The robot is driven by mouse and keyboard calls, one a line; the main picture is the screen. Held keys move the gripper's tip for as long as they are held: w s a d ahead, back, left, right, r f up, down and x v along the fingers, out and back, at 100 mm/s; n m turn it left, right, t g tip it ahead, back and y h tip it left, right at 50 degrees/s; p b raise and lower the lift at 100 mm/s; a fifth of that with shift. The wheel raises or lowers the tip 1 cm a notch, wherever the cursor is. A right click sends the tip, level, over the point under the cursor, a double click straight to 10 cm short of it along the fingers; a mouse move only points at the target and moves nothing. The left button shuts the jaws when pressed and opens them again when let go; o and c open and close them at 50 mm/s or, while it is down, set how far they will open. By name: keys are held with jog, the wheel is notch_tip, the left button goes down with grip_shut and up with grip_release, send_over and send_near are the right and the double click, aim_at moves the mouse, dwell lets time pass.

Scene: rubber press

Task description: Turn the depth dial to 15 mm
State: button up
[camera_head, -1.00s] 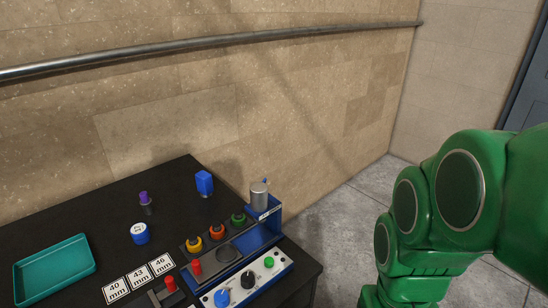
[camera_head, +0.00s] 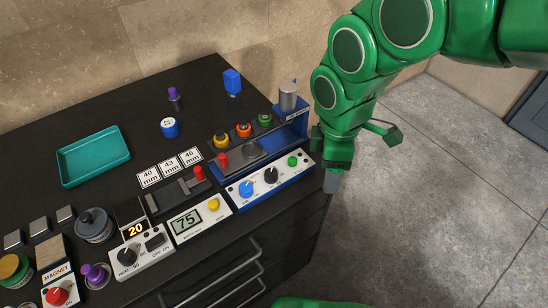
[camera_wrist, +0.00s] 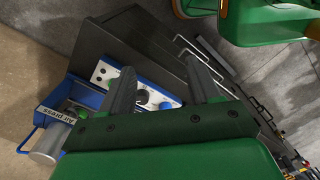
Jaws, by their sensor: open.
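The blue press, labelled for air, stands at the right end of the black bench. Its white front panel (camera_head: 260,186) carries a blue dial (camera_head: 246,188), a black dial (camera_head: 271,175) and a green button (camera_head: 292,161). I cannot read which dial sets depth or its marks. My gripper (camera_head: 331,184) hangs just right of the panel, apart from the dials, pointing down. In the wrist view my gripper (camera_wrist: 158,68) is open with its two fingers spread and nothing between them. The black dial (camera_wrist: 141,97) shows partly behind one finger.
A grey cylinder (camera_head: 288,98) stands at the press's back. Yellow, orange and green ring-topped pieces sit on its rear ledge. A readout showing 75 (camera_head: 187,222) and a heater showing 20 (camera_head: 136,231) are left of it. A teal tray (camera_head: 93,157) lies further left. Drawer handles project in front.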

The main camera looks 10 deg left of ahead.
aim_at(272, 173)
jog(key=w+a+f+n, duration=0.1)
jog(key=w+a+n, duration=0.1)
jog(key=a+n, duration=0.1)
jog(key=w+a+f+n, duration=0.1)
jog(key=w+a+n, duration=0.1)
jog(key=a+n, duration=0.2)
jog(key=w+a+f+n, duration=0.2)
jog(key=a+n, duration=0.1)
jog(key=a, duration=0.2)
jog(key=shift+a+n+t+y, duration=0.4)
jog(key=shift+w+a+f, duration=0.1)
jog(key=shift+f, duration=1.85)
jog(key=shift+w+a+f, duration=0.1)
jog(key=shift+f, duration=1.85)
jog(key=shift+c, duration=0.3)
jog(key=c, duration=1)
